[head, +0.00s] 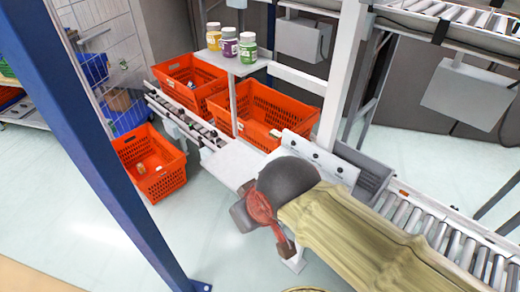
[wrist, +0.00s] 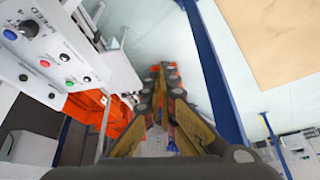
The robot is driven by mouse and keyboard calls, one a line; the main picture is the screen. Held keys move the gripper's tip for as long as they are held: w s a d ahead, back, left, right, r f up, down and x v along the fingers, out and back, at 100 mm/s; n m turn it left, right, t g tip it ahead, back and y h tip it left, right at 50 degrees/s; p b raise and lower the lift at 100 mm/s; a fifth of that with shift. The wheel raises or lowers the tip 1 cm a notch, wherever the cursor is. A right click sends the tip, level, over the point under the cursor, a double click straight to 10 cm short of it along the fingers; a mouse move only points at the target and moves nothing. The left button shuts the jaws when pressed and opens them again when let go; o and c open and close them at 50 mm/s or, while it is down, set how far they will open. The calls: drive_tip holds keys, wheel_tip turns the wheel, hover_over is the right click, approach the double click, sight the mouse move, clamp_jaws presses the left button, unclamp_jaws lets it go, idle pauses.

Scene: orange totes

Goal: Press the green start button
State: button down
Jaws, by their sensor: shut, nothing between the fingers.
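The green button (wrist: 59,79) sits on a pale control panel (wrist: 40,45) at the left of the wrist view, close to a red button (wrist: 45,63). The panel also shows in the head view (head: 318,157), where its buttons are small dark dots and the green one cannot be picked out. My gripper (wrist: 163,67) is shut and empty in the wrist view, pointing away to the right of the panel and apart from the green button. In the head view my gripper (head: 283,246) hangs in front of the panel, over the floor, partly hidden by my own arm.
Orange totes (head: 265,116) stand behind the panel, and another tote (head: 150,163) sits lower left. Several jars (head: 229,42) stand on a raised shelf. A roller conveyor (head: 440,225) runs at the right. A blue post (head: 105,150) rises at the left. The floor between is clear.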

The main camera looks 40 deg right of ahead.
drive_tip(key=shift+w, duration=0.1)
drive_tip(key=w+d+r+n+t+h+p, duration=0.1)
drive_tip(key=w+d+r+h+p, duration=0.15)
drive_tip(key=w+d+p, duration=0.5)
drive_tip(key=w+d+r+n+h+p, duration=0.1)
drive_tip(key=w+d+r+h+p, duration=0.2)
drive_tip(key=w+d, duration=0.7)
drive_tip(key=w+d+f+n+t+y+p, duration=0.1)
drive_tip(key=w+d+f+n+y+p, duration=0.2)
drive_tip(key=d+p, duration=0.65)
drive_tip(key=d+f+n+t+y+p, duration=0.1)
drive_tip(key=d+f+n+p, duration=0.1)
drive_tip(key=f, duration=0.4)
drive_tip(key=shift+w+d+f+t+p, duration=0.15)
drive_tip(key=shift+w+d+t+p, duration=0.15)
drive_tip(key=shift+d+p, duration=0.55)
drive_tip(key=shift+a, duration=0.2)
